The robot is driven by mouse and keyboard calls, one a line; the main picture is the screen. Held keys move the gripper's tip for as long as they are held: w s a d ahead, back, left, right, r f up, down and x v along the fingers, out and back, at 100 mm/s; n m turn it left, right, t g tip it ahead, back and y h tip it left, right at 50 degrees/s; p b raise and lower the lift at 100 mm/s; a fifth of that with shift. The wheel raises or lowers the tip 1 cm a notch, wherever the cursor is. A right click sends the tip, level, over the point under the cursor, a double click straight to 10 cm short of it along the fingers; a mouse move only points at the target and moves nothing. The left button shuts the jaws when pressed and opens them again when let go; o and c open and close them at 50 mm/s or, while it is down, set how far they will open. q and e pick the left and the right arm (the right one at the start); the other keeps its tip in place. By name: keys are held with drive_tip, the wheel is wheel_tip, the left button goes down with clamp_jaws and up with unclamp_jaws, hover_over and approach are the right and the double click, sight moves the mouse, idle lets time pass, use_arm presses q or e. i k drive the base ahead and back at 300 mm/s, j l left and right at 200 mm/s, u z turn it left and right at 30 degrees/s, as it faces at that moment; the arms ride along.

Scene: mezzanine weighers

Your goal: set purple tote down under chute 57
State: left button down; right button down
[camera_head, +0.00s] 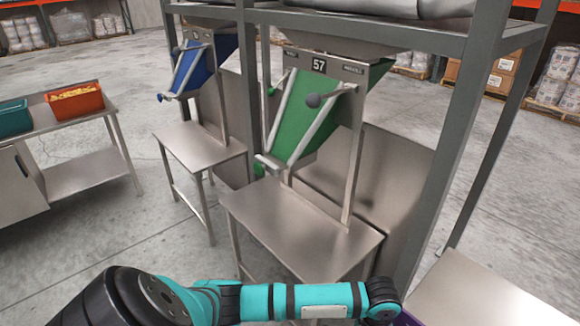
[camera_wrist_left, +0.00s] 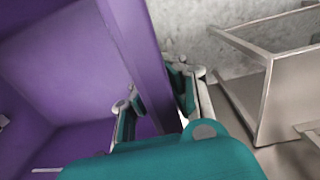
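Chute 57 (camera_head: 300,118) is the green one under a black "57" sign, in a steel frame in the head view. The steel table (camera_head: 300,225) below it is bare. The purple tote (camera_wrist_left: 70,65) fills the left of the left wrist view, and its inside looks empty. Only a purple sliver (camera_head: 405,320) shows at the bottom edge of the head view. My left gripper (camera_wrist_left: 158,105) has a finger on each side of the tote's wall and appears shut on it. In the head view my left arm hides its fingers. My right gripper is not in view.
A blue chute (camera_head: 203,68) with its own steel table (camera_head: 195,147) stands to the left. A grey post (camera_head: 460,140) rises right of chute 57. Another steel surface (camera_head: 480,295) is at bottom right. A left-hand bench holds red (camera_head: 75,103) and green (camera_head: 14,118) bins.

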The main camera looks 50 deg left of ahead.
sight(290, 221)
drive_tip(key=j, duration=0.45)
drive_tip(key=i+j+u, duration=0.1)
drive_tip(key=j, duration=0.4)
drive_tip(key=i+j, duration=0.1)
drive_tip(key=j, duration=0.35)
drive_tip(key=i+j, duration=0.1)
drive_tip(key=j, duration=0.35)
drive_tip(key=j+u, duration=0.1)
drive_tip(key=j, duration=0.35)
drive_tip(key=i+j, duration=0.15)
drive_tip(key=j, duration=0.3)
drive_tip(key=i+j+z, duration=0.1)
drive_tip(key=i+j, duration=0.55)
drive_tip(key=j, duration=0.2)
drive_tip(key=z, duration=0.05)
